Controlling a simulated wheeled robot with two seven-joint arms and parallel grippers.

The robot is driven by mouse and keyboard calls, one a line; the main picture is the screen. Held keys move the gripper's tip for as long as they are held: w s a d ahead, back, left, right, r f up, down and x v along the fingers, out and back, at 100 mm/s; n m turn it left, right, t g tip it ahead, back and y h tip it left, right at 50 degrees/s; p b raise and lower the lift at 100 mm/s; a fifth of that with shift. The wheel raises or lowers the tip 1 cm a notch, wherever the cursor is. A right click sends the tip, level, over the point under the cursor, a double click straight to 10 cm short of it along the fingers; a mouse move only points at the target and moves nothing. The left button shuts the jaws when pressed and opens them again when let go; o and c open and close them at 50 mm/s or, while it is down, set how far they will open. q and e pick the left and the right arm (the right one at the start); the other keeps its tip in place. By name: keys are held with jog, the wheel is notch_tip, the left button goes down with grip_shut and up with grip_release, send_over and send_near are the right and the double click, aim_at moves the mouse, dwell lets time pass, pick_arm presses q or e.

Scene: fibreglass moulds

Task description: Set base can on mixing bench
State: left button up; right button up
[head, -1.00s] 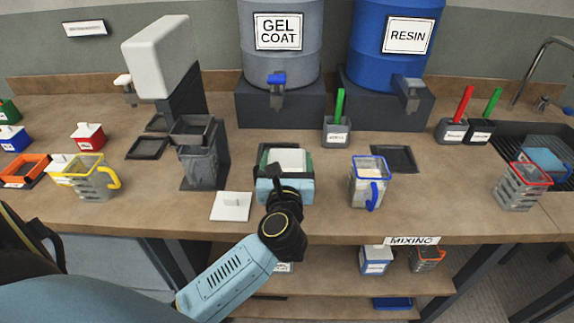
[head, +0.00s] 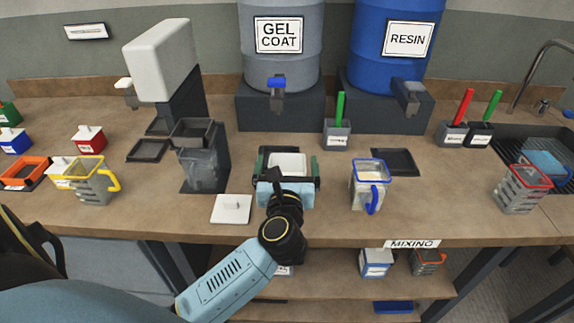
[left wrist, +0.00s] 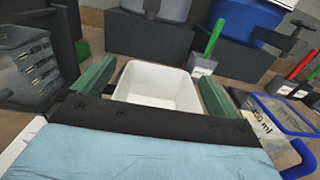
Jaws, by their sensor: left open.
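The base can appears to be the white open-topped square can (head: 288,162) standing on the mixing bench (head: 335,222), near the middle. In the left wrist view the white can (left wrist: 158,84) is upright between the green fingers, and its inside looks pale and empty. My left gripper (head: 288,168) is around it with jaws open, one finger on each side. The left wrist view shows gaps beside the can at the fingers (left wrist: 155,90). The can's near lower part is hidden by the gripper body. My right gripper is not in view.
A white lid (head: 231,209) lies left of the gripper. A blue-rimmed jug (head: 368,187) stands close on the right, a grey stand (head: 203,165) on the left. Behind are the gel coat drum (head: 280,45) and resin drum (head: 395,45). Bare bench lies right of the jug.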

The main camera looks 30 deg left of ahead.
pick_arm(q)
jog(key=b+v, duration=0.1)
jog(key=v, duration=1.1)
dwell(0.5)
